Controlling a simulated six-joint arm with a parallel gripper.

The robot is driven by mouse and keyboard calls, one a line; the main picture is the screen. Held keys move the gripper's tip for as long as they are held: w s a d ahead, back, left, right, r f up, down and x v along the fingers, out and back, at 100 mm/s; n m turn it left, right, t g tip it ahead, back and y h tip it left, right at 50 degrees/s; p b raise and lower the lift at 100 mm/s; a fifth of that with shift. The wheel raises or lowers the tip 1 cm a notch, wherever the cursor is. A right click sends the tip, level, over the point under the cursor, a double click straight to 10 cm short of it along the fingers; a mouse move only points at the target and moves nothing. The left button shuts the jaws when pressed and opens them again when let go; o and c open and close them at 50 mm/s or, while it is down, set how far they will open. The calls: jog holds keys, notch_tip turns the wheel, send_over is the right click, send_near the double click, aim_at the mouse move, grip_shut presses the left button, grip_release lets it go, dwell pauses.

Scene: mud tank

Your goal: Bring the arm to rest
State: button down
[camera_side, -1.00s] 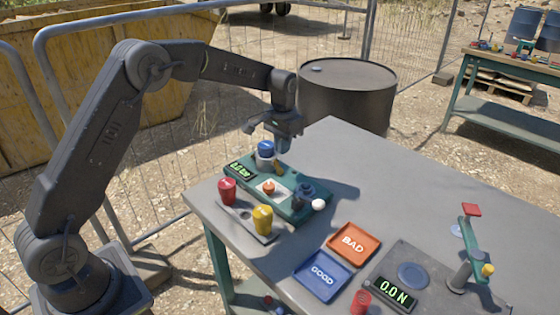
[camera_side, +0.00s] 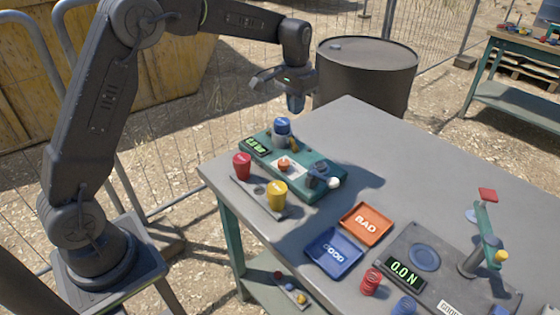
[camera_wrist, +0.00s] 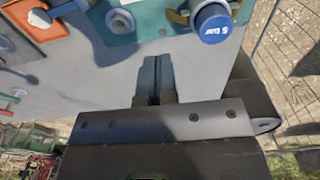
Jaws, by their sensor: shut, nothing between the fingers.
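My gripper (camera_side: 296,106) is shut and empty. It hangs in the air above the far left part of the table (camera_side: 370,150), fingers pointing down. A blue-capped piece (camera_side: 282,127) stands on the teal tester (camera_side: 318,165) just below and left of it, apart from the fingers. In the wrist view my gripper's fingers (camera_wrist: 157,78) lie side by side with nothing between them. The blue cap (camera_wrist: 216,22) is at the upper right there, and the tester's teal edge (camera_wrist: 122,22) is at the top.
A red cup (camera_side: 242,166) and a yellow cup (camera_side: 277,195) stand in a grey rack beside the tester. An orange BAD tray (camera_side: 384,216) and a blue GOOD tray (camera_side: 323,266) lie nearer. A dark barrel (camera_side: 365,85) stands behind the table.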

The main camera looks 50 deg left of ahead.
jog(key=s+d+r+t, duration=0.1)
jog(key=s+d+r, duration=0.2)
jog(key=s+r, duration=0.55)
jog(key=s+d+f+t, duration=0.1)
jog(key=s+t, duration=0.1)
jog(key=s, duration=0.9)
jog(key=s+d+t, duration=0.1)
jog(key=s+t, duration=0.1)
jog(key=s, duration=0.9)
jog(key=shift+s+d+f, duration=0.25)
jog(key=shift+d+f, duration=0.1)
jog(key=shift+d, duration=0.05)
